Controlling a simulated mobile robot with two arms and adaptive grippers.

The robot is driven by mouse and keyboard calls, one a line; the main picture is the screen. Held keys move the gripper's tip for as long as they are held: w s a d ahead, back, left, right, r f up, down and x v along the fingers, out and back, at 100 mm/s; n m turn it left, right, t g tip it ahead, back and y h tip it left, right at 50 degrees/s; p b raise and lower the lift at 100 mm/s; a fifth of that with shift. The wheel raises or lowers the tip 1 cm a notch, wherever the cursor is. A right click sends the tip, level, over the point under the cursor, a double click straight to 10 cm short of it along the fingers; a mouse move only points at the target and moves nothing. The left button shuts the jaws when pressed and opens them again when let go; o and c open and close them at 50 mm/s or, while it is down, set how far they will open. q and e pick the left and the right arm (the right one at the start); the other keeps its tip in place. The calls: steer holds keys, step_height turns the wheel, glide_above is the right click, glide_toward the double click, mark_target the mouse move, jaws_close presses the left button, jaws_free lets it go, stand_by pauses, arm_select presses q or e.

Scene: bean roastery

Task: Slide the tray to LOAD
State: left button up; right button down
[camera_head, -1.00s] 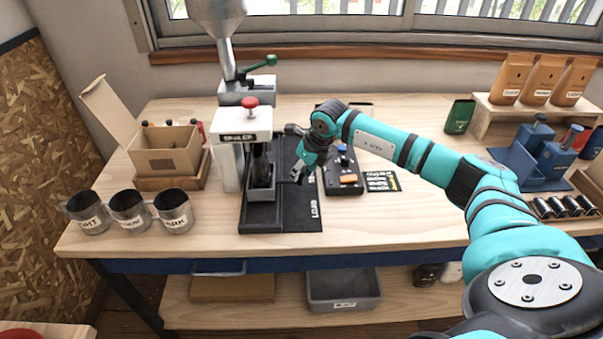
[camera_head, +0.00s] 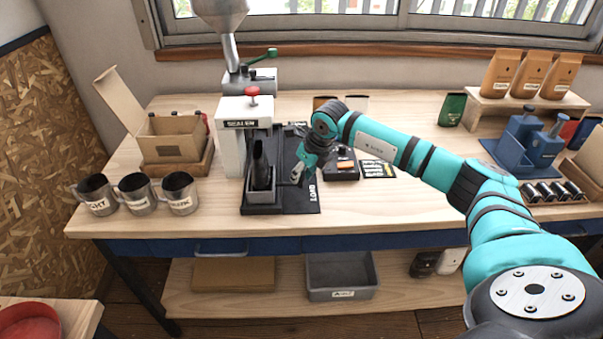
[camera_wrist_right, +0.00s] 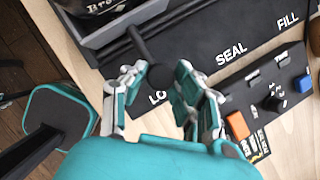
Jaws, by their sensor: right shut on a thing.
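The small grey tray (camera_head: 262,197) stands near the front end of the black track mat (camera_head: 301,204), beside the LOAD lettering (camera_head: 313,192). A dark bag (camera_head: 260,166) stands upright in it. My right gripper (camera_head: 297,177) is at the tray's right side. In the right wrist view the gripper (camera_wrist_right: 158,86) is shut around the black knob of the tray's handle (camera_wrist_right: 140,45), with part of the tray (camera_wrist_right: 98,38) at the upper left. The SEAL and FILL letterings lie further along the mat. My left gripper is out of view.
The white sealer (camera_head: 232,140) stands just behind and left of the tray. A control box (camera_head: 341,170) with buttons is to the right of the mat. Three metal cups (camera_head: 135,193) stand at the left. The table's front strip is clear.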

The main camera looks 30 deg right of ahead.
steer(key=shift+a, duration=0.1)
steer(key=c, duration=1)
jaws_free()
steer(key=shift+s, duration=0.25)
steer(key=shift+r, duration=0.1)
steer(key=shift+r, duration=0.35)
steer(key=v, duration=1.1)
steer(key=shift+s, duration=0.25)
